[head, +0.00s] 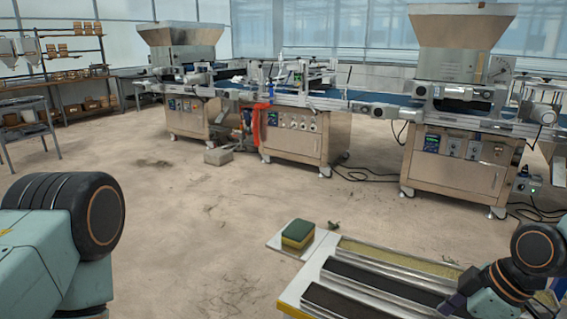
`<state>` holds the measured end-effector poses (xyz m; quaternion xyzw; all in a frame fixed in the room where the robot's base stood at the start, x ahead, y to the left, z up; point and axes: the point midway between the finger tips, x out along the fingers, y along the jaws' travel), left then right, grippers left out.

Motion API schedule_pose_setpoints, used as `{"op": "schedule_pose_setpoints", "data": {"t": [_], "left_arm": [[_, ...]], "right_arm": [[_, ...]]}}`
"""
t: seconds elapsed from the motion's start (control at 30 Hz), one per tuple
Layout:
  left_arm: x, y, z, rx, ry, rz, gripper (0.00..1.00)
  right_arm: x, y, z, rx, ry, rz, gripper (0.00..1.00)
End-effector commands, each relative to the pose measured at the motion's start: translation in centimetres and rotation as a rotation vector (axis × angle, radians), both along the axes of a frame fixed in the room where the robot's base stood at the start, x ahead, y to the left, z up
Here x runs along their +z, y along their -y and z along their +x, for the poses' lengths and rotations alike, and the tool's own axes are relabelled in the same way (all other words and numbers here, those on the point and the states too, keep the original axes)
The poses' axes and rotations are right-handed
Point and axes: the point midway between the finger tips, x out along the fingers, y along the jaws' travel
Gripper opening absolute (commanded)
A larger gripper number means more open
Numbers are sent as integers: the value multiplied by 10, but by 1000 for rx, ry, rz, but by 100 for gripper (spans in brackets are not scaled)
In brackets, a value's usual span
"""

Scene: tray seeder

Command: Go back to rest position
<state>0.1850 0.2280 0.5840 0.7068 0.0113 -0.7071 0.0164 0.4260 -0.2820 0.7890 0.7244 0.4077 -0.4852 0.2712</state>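My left arm shows at the lower left as a teal link with a thick black joint, and its gripper is outside the picture. My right arm comes in at the lower right, over the right part of the bench. A dark piece at its end, perhaps part of my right gripper (453,303), is low in the picture near the dark strips. Its fingers cannot be made out, and I see nothing held. A green and yellow sponge (298,234) lies on a pale plate (274,243) at the bench's far left corner, apart from both arms.
The bench (296,292) in front holds long metal channels with dark and yellowish strips (372,284). A seeder line with a left hopper (180,35) and a right hopper (462,28) stands behind. Cables (365,174) lie on the floor. The floor (190,225) at centre left is open.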

Motion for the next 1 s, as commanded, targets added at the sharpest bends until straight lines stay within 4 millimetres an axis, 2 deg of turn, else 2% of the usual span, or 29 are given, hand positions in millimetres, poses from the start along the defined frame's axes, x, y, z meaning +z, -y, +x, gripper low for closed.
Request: {"op": "schedule_pose_setpoints", "data": {"t": [0.4, 0.8, 1.0], "left_arm": [[0, 0, 0, 0, 0, 0, 40], [0, 0, 0, 0, 0, 0, 40], [0, 0, 0, 0, 0, 0, 40]], "right_arm": [[46, 16, -9, -2, 5, 1, 83], [77, 27, -16, -2, 4, 0, 83], [60, 22, -14, -1, -5, -5, 83]]}}
